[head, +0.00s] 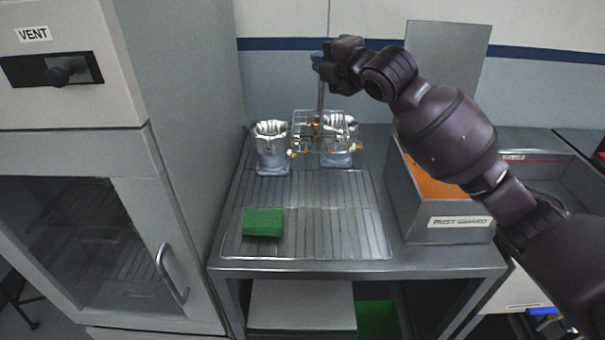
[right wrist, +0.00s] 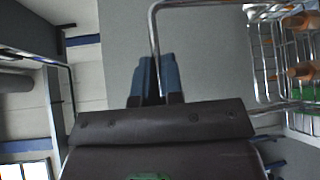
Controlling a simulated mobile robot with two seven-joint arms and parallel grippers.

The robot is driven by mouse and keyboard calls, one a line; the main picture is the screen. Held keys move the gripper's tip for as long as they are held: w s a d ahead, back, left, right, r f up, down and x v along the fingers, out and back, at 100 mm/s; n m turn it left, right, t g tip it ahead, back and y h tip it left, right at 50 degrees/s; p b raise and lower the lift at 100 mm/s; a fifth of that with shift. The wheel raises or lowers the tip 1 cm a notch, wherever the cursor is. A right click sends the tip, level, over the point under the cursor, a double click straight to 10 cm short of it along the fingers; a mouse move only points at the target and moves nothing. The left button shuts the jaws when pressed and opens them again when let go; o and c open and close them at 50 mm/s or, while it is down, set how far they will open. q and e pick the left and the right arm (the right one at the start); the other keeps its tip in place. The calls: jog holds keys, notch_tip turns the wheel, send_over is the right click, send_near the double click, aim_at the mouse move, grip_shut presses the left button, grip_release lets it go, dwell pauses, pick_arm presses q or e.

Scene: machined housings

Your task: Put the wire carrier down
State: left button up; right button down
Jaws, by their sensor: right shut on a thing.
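The wire carrier (head: 300,118) is a small wire basket with a tall handle, and brown and green items show inside it. It hangs below my right gripper (head: 318,63), which is shut on the top of its handle. The handle also shows between the blue fingers of the gripper (right wrist: 155,78) in the right wrist view, with the carrier's wire basket (right wrist: 262,60) at the right. In the head view the basket overlaps the right housing; I cannot tell whether its bottom touches anything. My left gripper is not in view.
Two shiny metal housings (head: 271,150) stand at the back of the ribbed steel bench (head: 300,250). A green block (head: 262,223) lies at front left. The middle and front right are clear. A grey "RUST GUARD" bin (head: 440,232) stands at right, a cabinet (head: 195,90) at left.

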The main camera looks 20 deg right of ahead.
aim_at(321, 127)
notch_tip(321, 127, down, 15)
jog(key=shift+s+r, duration=0.1)
jog(key=shift+r, duration=0.1)
jog(key=shift+f+b, duration=0.3)
jog(key=shift+f, duration=2.35)
jog(key=c, duration=1.3)
grip_release()
jog(key=shift+o, duration=0.2)
jog(key=v, duration=1.2)
